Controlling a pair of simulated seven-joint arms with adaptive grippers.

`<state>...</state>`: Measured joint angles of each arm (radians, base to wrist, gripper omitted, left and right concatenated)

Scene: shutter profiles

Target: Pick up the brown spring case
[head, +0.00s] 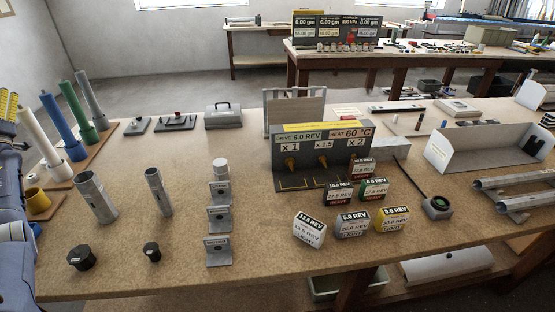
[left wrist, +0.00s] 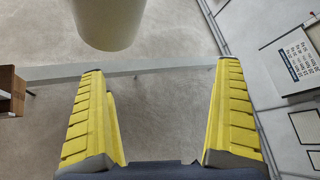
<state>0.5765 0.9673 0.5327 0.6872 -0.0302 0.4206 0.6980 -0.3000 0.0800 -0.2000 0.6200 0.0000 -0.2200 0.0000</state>
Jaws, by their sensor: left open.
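Several small labelled spring cases stand near the middle of the bench in the head view. My left gripper (head: 8,117) is at the far left edge of the head view, well away from the cases. In the left wrist view my left gripper (left wrist: 158,120) is wide open, with nothing between its yellow fingers. My right gripper is not in view.
Other cases are white (head: 309,229), grey (head: 354,225), yellow (head: 392,221) and green (head: 375,189). A sign panel (head: 320,160) stands behind them. Metal tubes (head: 96,198) and brackets (head: 218,250) stand to the left. A grey winder-like device (head: 437,206) is to the right.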

